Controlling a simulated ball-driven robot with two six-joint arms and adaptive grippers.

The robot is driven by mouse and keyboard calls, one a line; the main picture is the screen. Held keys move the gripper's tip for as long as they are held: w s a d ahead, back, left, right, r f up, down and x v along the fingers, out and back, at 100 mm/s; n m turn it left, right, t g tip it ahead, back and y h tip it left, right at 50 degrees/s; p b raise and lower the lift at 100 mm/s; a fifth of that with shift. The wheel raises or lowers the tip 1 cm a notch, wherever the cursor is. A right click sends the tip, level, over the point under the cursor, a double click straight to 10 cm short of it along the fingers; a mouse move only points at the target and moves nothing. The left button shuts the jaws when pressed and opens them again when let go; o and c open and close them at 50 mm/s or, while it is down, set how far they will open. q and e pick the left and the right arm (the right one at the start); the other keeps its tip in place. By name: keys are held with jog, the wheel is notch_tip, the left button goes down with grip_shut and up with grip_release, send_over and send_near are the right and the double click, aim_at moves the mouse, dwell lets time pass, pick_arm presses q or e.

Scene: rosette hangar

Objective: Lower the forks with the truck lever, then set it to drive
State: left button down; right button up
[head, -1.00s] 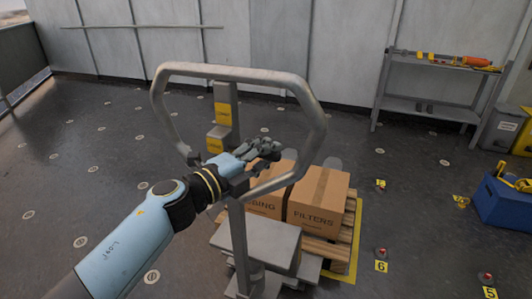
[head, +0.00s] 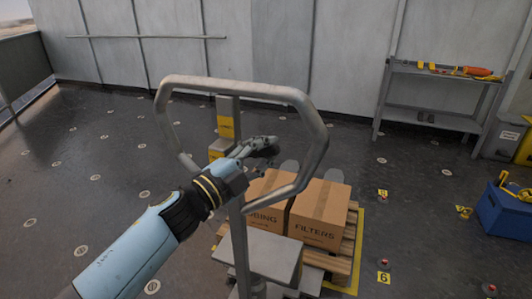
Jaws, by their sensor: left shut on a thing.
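The pallet truck has a grey loop handle (head: 240,84) on an upright post, above a grey body (head: 268,250). My left gripper (head: 262,147) reaches inside the loop, with its fingers shut on a small part there, which looks like the truck lever. The fingers hide most of that lever, so its setting cannot be told. Whether the pallet sits on the floor cannot be told. My right gripper is not in view.
A yellow floor line (head: 357,250) edges the pallet. A blue crate (head: 503,210) stands at the right edge, and a metal shelf (head: 432,118) stands by the back wall. The left floor is open.

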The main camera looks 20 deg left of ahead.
pick_arm(q)
jog(key=c, duration=1.2)
grip_release()
jog(key=shift+a, duration=0.1)
jog(key=shift+o, duration=0.2)
jog(key=shift+s, duration=0.1)
jog(key=v, duration=1.1)
jog(key=shift+s+a, duration=0.2)
jog(key=shift+s, duration=0.15)
jog(key=shift+f, duration=0.1)
